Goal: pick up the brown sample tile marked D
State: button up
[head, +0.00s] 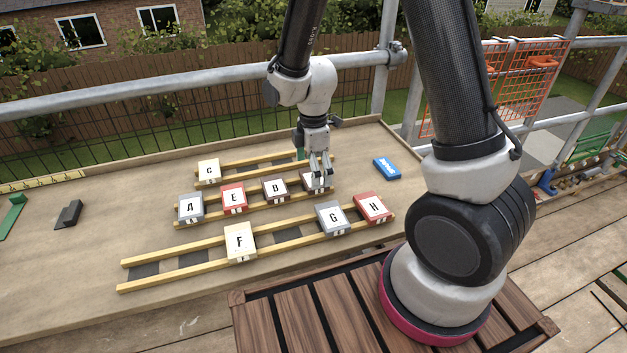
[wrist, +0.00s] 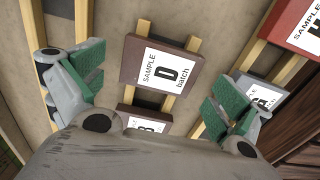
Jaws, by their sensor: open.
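The brown sample tile marked D (wrist: 160,66) lies on wooden battens and shows nearly whole in the wrist view, its white label facing up. In the head view the D tile (head: 307,179) is mostly hidden behind my gripper (head: 320,178). My gripper is open and points down over the tile. In the wrist view its green-padded fingers (wrist: 154,90) stand apart to the left and right of the D tile, with nothing between them gripped. I cannot tell the exact height of the fingertips above the tile.
The brown B tile (head: 275,190) lies just left of D on the same battens. Red E (head: 233,199) and grey A (head: 190,208) lie further left. Grey G (head: 333,218), red H (head: 372,208) and cream F (head: 240,242) lie in the nearer row. Cream C (head: 208,170) is behind. A blue object (head: 386,168) lies right.

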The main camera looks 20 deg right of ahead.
jog(key=shift+f, duration=0.8)
jog(key=c, duration=1.1)
jog(key=shift+r, duration=0.15)
